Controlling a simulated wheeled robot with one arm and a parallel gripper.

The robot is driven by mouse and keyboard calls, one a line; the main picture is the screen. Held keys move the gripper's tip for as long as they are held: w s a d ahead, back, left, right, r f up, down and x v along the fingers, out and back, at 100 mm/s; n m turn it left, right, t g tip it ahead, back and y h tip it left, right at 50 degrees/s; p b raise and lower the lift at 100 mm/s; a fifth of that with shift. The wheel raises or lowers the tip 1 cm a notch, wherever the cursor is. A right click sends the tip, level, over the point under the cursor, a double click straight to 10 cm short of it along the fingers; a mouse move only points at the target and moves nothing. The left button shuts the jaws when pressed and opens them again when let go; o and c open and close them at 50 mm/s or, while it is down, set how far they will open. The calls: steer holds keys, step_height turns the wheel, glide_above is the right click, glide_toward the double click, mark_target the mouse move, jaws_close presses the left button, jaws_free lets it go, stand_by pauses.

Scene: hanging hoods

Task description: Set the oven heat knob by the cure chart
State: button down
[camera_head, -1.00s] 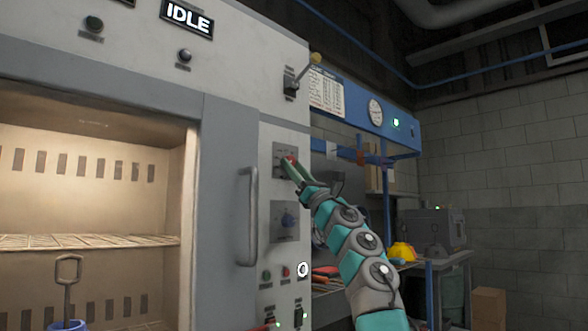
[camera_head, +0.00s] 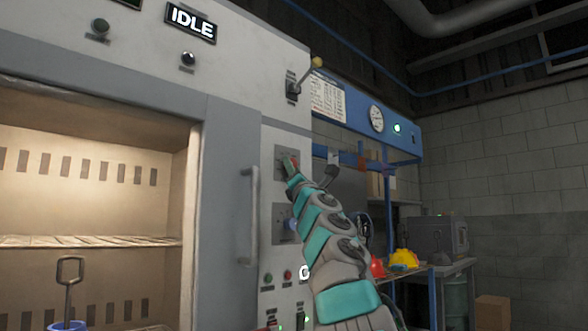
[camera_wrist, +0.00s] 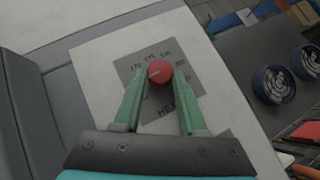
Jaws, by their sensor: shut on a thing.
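The red heat knob (camera_wrist: 159,72) sits on a grey dial plate (camera_wrist: 186,75) with numbers around it, partly hidden by my fingers. My gripper (camera_wrist: 160,88) has its green fingers on either side of the knob, shut on it. In the head view my gripper (camera_head: 292,166) reaches the plate on the oven's right-hand panel, and the knob is mostly hidden there. The cure chart (camera_head: 328,97) is a white sheet on the blue frame right of the oven; its text is too small to read. The oven (camera_head: 225,190) shows an IDLE sign.
A second plate with a knob (camera_head: 283,224) is below, close to my arm. A door handle (camera_head: 249,215) stands out to the left, and a yellow-tipped lever (camera_head: 305,77) is above. A bench with yellow (camera_head: 404,258) and red hard hats is at right.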

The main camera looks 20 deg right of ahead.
steer(key=shift+s+a+r+m+g+h+p, duration=0.15)
steer(key=shift+m+g+h+p, duration=0.25)
steer(key=shift+m, duration=0.35)
steer(key=shift+w+d+r+m+g+h+p, duration=0.1)
steer(key=shift+m+g+h+p, duration=0.2)
steer(key=shift+m+h, duration=0.4)
steer(key=shift+m, duration=0.25)
steer(key=shift+c, duration=2.3)
jaws_free()
steer(key=shift+f, duration=0.1)
steer(key=shift+f, duration=0.1)
steer(key=b+v, duration=0.6)
steer(key=v, duration=0.1)
steer(key=shift+s+f, duration=0.2)
steer(key=shift+s, duration=0.1)
steer(key=shift+a, duration=0.1)
